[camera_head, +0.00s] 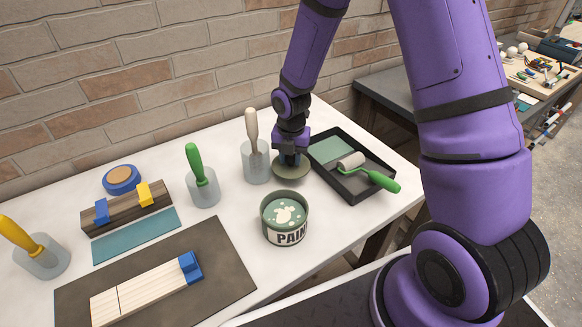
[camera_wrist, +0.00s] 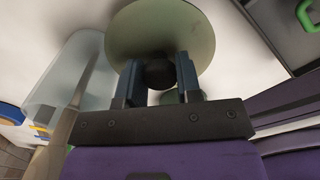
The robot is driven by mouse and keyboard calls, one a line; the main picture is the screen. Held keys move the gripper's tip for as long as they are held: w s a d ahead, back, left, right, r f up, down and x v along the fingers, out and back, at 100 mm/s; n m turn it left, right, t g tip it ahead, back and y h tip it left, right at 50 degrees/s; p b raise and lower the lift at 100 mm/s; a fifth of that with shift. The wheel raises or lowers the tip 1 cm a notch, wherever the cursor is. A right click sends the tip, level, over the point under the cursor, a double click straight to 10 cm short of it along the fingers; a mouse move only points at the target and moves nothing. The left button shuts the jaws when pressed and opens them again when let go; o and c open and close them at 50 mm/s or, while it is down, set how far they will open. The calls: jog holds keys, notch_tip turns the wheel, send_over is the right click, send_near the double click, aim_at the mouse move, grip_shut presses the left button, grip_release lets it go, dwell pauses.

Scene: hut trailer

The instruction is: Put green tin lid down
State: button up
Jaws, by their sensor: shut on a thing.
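My gripper (camera_head: 290,155) is shut on the green tin lid (camera_head: 291,168), a round olive-green disc. In the wrist view the fingers (camera_wrist: 160,75) close on a dark knob in the middle of the lid (camera_wrist: 160,25). The lid is over or on the white table behind the paint tin; I cannot tell whether it touches the table. The paint tin (camera_head: 286,228) stands open in front of the lid, with green paint and a pale blotch inside.
A black paint tray (camera_head: 375,190) with a green-handled roller (camera_head: 370,173) lies right of the lid. A glass jar (camera_head: 256,162) with a pale-handled tool stands close on its left. Another jar (camera_head: 203,188) holds a green-handled tool. White table (camera_head: 240,215) shows left of the tin.

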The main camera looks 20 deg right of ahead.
aim_at(291, 165)
jog(key=shift+f, duration=2.1)
jog(key=shift+f, duration=0.1)
jog(key=o, duration=0.9)
jog(key=shift+o, duration=0.2)
